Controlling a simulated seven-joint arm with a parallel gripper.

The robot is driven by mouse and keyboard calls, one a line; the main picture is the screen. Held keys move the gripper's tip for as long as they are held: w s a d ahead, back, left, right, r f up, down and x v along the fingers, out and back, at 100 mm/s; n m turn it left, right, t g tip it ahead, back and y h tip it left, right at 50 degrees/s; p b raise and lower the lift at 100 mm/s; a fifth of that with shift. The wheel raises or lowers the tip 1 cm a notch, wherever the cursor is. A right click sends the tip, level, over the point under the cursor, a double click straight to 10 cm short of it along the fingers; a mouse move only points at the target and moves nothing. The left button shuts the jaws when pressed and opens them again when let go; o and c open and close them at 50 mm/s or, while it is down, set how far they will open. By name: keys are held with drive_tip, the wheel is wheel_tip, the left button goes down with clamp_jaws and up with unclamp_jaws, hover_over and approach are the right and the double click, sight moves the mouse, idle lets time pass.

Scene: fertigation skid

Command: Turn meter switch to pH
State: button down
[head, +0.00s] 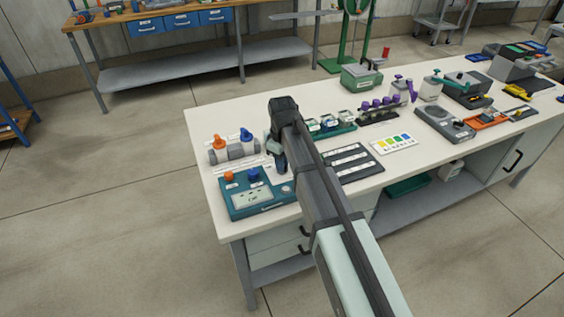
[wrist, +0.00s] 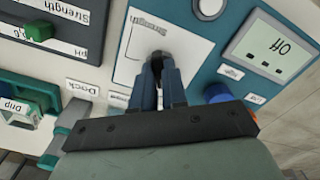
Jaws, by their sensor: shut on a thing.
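The meter is a teal box (head: 238,205) at the left end of the bench, with a display. In the wrist view the display (wrist: 270,48) shows upside down and reads "Off". Left of it is a white plate (wrist: 183,42) marked "Strength". My gripper (wrist: 159,62) comes down over this plate, its fingers close together. It is shut on a small dark piece at the plate, which I take to be the meter switch; the fingers hide most of it.
A blue knob (head: 253,174) and an orange knob (head: 229,176) stand on the meter's back edge. A grey board with a green block (wrist: 38,31) lies beside the meter. A colour card (head: 393,144) lies farther right.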

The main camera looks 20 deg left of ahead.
drive_tip(key=m, duration=0.4)
drive_tip(key=shift+m, duration=2.5)
drive_tip(key=c, duration=1.2)
unclamp_jaws()
drive_tip(key=shift+o, duration=0.2)
wheel_tip(320, 180, up, 14)
drive_tip(key=shift+f, duration=0.15)
